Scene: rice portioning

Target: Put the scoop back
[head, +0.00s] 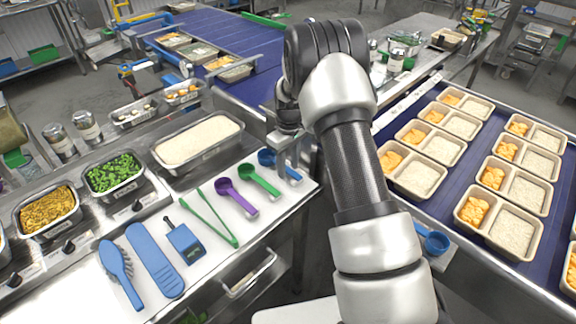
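A blue scoop (267,157) lies at the back right end of the white board (213,268), beside a green scoop (247,171) and a purple scoop (227,186). My gripper (291,157) points down over the blue scoop's handle. Its fingers are small and partly hidden by my arm, so I cannot tell whether they touch or hold the handle, or how far apart they are. A second blue scoop (436,243) shows to the right of my arm, by the conveyor edge; my arm hides part of it.
On the board lie green tongs (222,226), a blue brush (119,270), a blue paddle (155,262) and a blue device (186,242). A rice pan (184,165) stands behind. Several filled trays (493,222) sit on the right conveyor (457,173).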

